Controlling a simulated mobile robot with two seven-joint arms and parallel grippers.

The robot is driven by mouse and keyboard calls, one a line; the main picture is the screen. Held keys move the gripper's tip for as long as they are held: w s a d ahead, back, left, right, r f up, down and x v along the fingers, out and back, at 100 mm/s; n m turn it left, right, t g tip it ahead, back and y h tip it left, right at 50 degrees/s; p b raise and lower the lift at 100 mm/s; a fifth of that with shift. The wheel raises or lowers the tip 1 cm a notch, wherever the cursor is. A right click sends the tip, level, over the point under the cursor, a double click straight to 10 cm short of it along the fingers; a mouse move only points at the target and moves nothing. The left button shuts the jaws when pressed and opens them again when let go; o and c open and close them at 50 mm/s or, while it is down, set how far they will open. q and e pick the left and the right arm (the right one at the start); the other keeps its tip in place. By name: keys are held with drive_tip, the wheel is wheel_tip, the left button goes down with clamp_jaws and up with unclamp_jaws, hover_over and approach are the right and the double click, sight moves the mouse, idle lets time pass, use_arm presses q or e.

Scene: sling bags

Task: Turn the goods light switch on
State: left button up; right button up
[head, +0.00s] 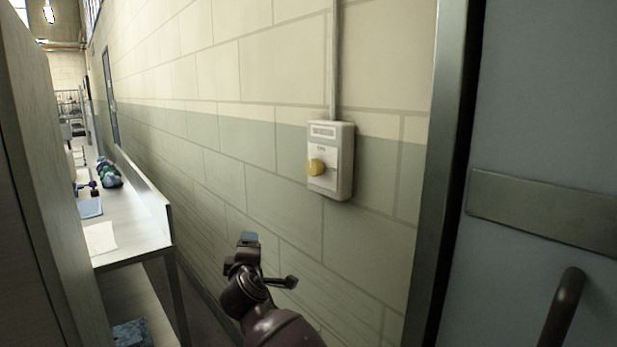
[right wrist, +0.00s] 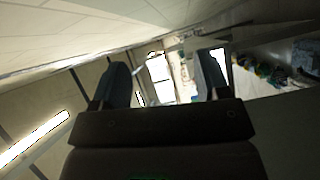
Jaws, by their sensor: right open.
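The label is too small to read. My right gripper (head: 249,242) is in front of the wall in the head view, below and to the left of the box and apart from it. Its two fingers stand apart with nothing between them in the right wrist view (right wrist: 163,78). The switch cannot be made out in that view. My left gripper is not in view.
A conduit (head: 334,60) runs up the wall from the box. A grey door (head: 545,130) with a dark frame (head: 452,150) and handle (head: 562,310) stands at the right. A bench (head: 135,200) with bags (head: 109,174) runs along the left. The wall around the box is clear.

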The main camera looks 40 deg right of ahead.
sight(311, 168)
drive_tip(key=s+d+r+n+g+h+b, duration=0.1)
drive_tip(key=s+d+r+n+g+h, duration=0.15)
drive_tip(key=r+g+h, duration=0.5)
drive_tip(key=s+d+r+n+g+h, duration=0.1)
drive_tip(key=d+r+g+h, duration=0.2)
drive_tip(key=r+g+h, duration=0.5)
drive_tip(key=shift+g+y, duration=0.55)
drive_tip(key=x, duration=1)
drive_tip(key=shift+d+f, duration=0.15)
drive_tip(key=shift+f, duration=0.05)
drive_tip(key=shift+c, duration=0.5)
drive_tip(key=c, duration=0.8)
drive_tip(key=shift+c, duration=0.2)
